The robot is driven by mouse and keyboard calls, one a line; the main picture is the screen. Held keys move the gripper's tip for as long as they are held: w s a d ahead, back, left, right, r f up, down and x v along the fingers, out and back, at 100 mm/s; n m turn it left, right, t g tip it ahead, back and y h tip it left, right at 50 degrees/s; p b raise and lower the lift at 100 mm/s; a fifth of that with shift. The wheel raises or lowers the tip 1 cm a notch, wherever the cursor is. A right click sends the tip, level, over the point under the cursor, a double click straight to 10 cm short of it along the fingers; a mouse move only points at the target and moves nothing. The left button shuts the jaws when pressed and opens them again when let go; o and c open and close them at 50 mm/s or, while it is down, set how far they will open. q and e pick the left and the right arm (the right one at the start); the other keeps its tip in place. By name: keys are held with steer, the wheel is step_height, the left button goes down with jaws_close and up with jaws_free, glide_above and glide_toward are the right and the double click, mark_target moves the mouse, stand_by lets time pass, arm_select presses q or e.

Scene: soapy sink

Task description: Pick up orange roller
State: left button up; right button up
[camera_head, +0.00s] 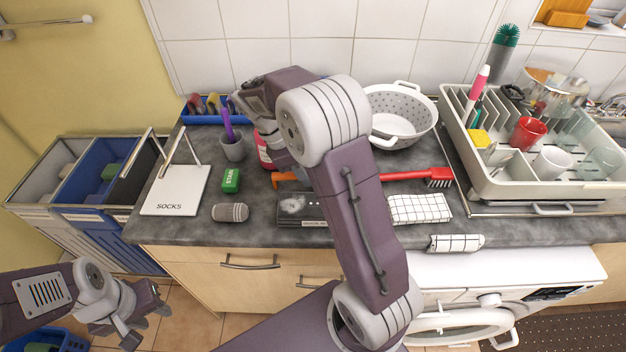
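An orange piece (282,178), which looks like the roller, lies on the grey counter. The rest of it is hidden behind my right forearm. My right gripper (245,103) is up and to the left of it, above the back of the counter near the blue tray. Its fingers are small and partly hidden, so I cannot tell whether they are open. My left gripper (146,318) hangs low at the lower left, in front of the cabinet and away from the roller. Its fingers are apart and nothing shows between them.
A black board (290,220) lies in front. A colander (412,112) and red brush (438,177) are to the right.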

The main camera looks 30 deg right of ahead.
jaws_close()
